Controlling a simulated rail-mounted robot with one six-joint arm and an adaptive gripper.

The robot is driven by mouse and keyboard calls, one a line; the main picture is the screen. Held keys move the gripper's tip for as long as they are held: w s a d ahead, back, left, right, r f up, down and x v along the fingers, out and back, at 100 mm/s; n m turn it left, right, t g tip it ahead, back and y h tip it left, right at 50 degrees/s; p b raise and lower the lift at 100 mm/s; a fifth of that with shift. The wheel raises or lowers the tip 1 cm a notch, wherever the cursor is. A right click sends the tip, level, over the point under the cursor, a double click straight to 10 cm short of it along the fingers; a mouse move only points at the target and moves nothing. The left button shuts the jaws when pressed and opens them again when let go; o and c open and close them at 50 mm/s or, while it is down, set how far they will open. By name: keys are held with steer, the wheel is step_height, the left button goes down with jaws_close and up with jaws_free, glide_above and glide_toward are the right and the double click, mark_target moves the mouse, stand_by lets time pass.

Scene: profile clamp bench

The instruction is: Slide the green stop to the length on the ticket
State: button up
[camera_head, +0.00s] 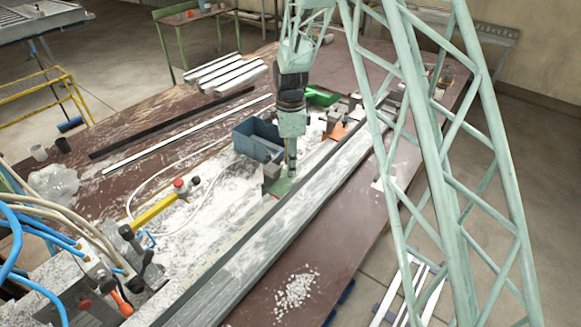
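My gripper (291,165) points down over the long pale rail (232,243) on the bench. Its fingertips are at a low green piece (283,187), which looks like the green stop, with a grey block beside it. The fingers look narrow and close together; whether they grip the piece is too small to tell. Another green object (322,96) lies farther back, behind my gripper. A small white patch (378,184), possibly the ticket, lies on the bench right of the rail; no writing is readable.
A blue-grey bin (258,139) stands just left of my gripper. A yellow-handled clamp (154,211) and hoses (55,225) are at front left. An orange piece (337,131) is behind right. White chips (297,291) lie on the brown bench top. Bars (190,133) lie at back left.

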steer(key=shift+f, duration=0.85)
steer(key=shift+c, duration=0.7)
jaws_close()
